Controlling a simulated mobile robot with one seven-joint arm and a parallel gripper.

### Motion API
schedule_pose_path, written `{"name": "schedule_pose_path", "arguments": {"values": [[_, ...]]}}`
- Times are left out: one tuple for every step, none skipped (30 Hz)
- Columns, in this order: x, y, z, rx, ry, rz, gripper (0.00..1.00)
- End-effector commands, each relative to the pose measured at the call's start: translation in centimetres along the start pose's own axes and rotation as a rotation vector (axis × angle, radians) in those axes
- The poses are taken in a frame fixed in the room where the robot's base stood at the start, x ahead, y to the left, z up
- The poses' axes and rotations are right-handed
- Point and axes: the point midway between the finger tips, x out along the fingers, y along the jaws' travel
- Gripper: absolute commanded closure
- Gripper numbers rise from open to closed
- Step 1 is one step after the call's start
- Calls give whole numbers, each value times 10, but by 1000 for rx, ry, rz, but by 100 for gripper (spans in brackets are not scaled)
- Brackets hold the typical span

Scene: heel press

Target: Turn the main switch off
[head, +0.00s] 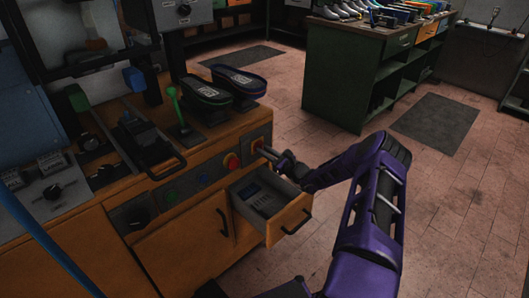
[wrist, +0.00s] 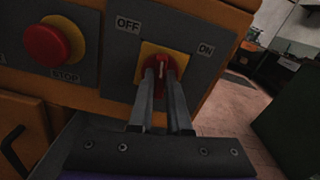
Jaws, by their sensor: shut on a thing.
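My gripper (wrist: 161,72) is shut on the knob, one finger on each side, in the wrist view. The knob's pale mark points roughly up in the picture, between the two labels; its exact setting is hard to tell. In the head view my gripper (head: 268,151) reaches the right end of the press front, and its fingers partly hide the switch.
A red STOP button (wrist: 47,46) sits left of the switch; it also shows in the head view (head: 231,161). Below the switch an open drawer (head: 289,222) sticks out under my gripper. A green lever (head: 174,98) and shoe forms (head: 207,90) stand on the bench.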

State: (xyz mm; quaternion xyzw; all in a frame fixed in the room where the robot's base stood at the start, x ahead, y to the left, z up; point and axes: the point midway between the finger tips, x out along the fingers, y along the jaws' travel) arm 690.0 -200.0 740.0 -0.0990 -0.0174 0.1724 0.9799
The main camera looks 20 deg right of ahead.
Motion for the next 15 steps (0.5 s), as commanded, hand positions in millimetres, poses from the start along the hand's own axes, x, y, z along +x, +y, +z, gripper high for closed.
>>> {"name": "schedule_pose_path", "arguments": {"values": [[0, 0, -1, -44, 0, 1, 100], [0, 0, -1, -72, 0, 1, 100], [0, 0, -1, -110, 0, 1, 100], [0, 0, -1, -138, 0, 1, 100], [0, 0, -1, -166, 0, 1, 100], [0, 0, -1, -203, 0, 1, 100], [0, 0, -1, -229, 0, 1, 100], [0, 0, 0, -255, 0, 1, 100], [0, 0, 0, -288, 0, 1, 100], [0, 0, 0, -312, 0, 1, 100], [0, 0, 0, -336, 0, 1, 100], [0, 0, 0, -366, 0, 1, 100], [0, 0, 0, -387, 0, 1, 100], [0, 0, -1, -407, 0, 1, 100], [0, 0, -1, -433, 0, 1, 100]]}}
